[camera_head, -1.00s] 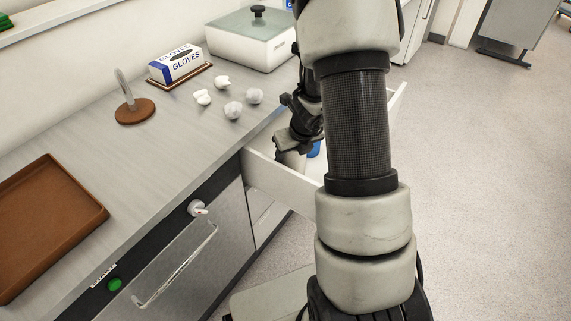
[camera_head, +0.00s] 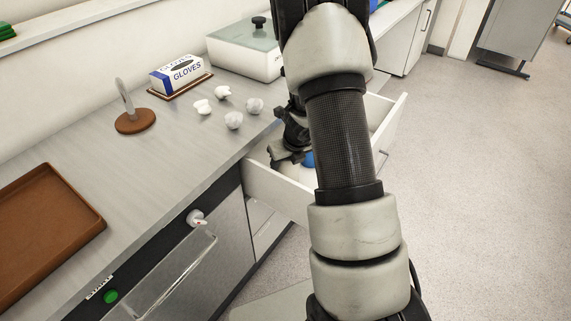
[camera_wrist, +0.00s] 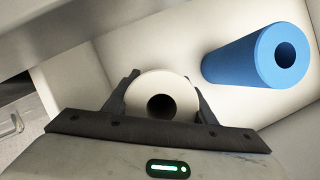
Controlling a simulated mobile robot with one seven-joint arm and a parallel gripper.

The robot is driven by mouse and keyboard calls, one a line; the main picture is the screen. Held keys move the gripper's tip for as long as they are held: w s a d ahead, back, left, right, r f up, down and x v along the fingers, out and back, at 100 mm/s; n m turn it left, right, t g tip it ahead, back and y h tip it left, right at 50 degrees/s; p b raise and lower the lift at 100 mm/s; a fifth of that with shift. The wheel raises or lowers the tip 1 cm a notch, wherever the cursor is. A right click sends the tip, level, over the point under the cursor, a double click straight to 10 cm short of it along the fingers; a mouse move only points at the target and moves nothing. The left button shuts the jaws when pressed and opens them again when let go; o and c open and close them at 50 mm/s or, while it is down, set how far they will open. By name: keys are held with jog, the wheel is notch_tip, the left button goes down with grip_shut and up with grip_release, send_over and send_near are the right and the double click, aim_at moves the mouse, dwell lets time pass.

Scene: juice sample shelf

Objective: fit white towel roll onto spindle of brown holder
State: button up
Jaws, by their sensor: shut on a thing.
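The brown holder (camera_head: 136,124) stands on the counter at the left in the head view, with an upright light-coloured spindle (camera_head: 125,96). In the wrist view, my gripper (camera_wrist: 162,92) is shut on the white towel roll (camera_wrist: 174,83), one finger on each side. The roll's end with its dark round hole faces the wrist camera. The roll is inside or over the open drawer (camera_head: 276,175); I cannot tell whether it touches the bottom. In the head view my arm hides most of my gripper and the roll.
A blue roll (camera_wrist: 262,54) lies in the drawer beside the white one. On the counter are several white crumpled lumps (camera_head: 233,120), a gloves box (camera_head: 177,72), a lidded container (camera_head: 245,50) and a brown tray (camera_head: 45,235). The counter between tray and holder is clear.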

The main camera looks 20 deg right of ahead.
jog(key=shift+f, duration=0.25)
jog(key=o, duration=1.2)
jog(key=shift+r, duration=0.1)
